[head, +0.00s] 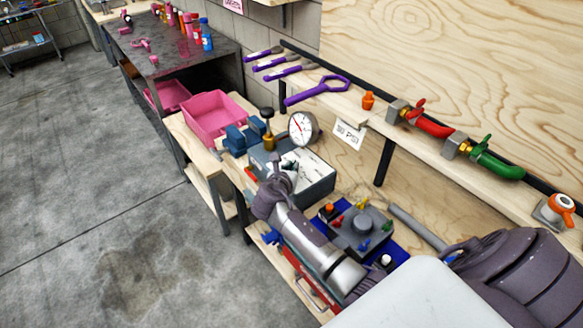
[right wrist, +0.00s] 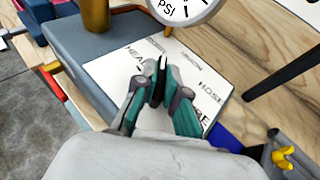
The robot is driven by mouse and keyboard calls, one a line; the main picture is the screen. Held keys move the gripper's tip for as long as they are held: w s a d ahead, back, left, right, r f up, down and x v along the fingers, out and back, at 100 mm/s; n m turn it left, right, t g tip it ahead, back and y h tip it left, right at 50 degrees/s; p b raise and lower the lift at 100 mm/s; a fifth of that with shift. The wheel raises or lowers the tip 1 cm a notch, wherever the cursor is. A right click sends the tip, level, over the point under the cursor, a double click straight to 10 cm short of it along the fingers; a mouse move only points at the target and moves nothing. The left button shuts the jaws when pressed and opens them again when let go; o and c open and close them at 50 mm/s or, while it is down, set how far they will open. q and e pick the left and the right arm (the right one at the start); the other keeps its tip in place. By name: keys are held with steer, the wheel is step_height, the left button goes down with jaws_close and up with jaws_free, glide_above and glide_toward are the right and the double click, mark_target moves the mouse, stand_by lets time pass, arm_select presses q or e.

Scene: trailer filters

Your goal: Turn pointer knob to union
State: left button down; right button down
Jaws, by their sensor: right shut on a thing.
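A blue-grey box (head: 318,188) with a white labelled top stands on the wooden bench. In the right wrist view its white panel (right wrist: 108,72) carries printed words; "HOSE" is readable, others are partly covered. My right gripper (head: 286,165) is over this panel. The right wrist view shows its fingers (right wrist: 160,92) shut around a small dark pointer knob (right wrist: 162,66), whose thin tip sticks up between them. Most of the knob is hidden, and I cannot read the label it points to. My left gripper is not in view.
A shelf holds purple wrenches (head: 318,91), a red valve (head: 432,125) and a green valve (head: 495,162). Pink bins (head: 213,115) are left.

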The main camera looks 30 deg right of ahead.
steer(key=shift+w+a+m+g+h, duration=0.15)
steer(key=shift+m+g+h, duration=0.55)
steer(key=shift+m+g, duration=0.4)
steer(key=shift+w+f+m+g+h+b, duration=0.1)
steer(key=shift+m+g+h+b, duration=0.35)
steer(key=shift+m+g, duration=0.3)
steer(key=shift+w+m+g+h+b, duration=0.1)
steer(key=shift+m+g+h+b, duration=0.45)
steer(key=shift+m+g+b, duration=1)
steer(key=shift+m+g, duration=0.3)
steer(key=shift+g, duration=0.3)
steer(key=c, duration=1.2)
jaws_free()
steer(key=shift+c, duration=0.2)
steer(key=shift+a, duration=0.1)
steer(key=v, duration=1.2)
